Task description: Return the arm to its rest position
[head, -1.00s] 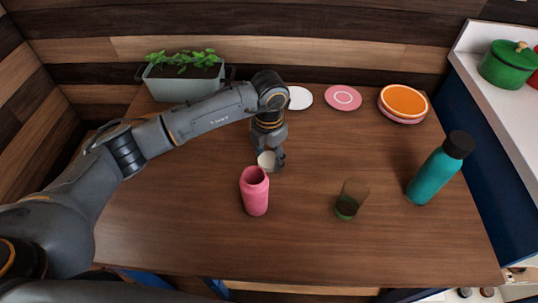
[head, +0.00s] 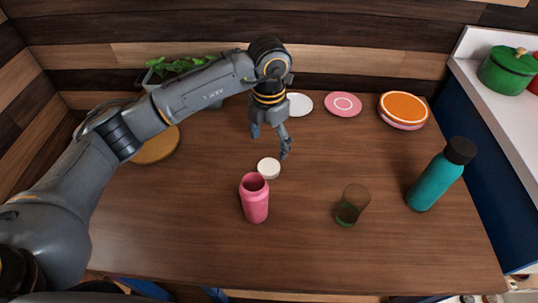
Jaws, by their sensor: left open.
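My left arm reaches in from the left across the wooden table (head: 300,245). Its gripper (head: 270,146) is open and empty, with fingers pointing down, above and behind a small white round object (head: 268,168). That white object sits on the table just behind an open pink bottle (head: 254,200), which stands upright. The gripper looks clear of both. My right gripper is not in view.
A dark greenish glass (head: 350,204) and a teal bottle (head: 440,175) with a black cap stand to the right. A white plate (head: 299,104), a pink plate (head: 343,103) and stacked plates (head: 403,109) are at the back. A planter (head: 160,75) and a round wooden board (head: 158,147) are partly hidden by my arm.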

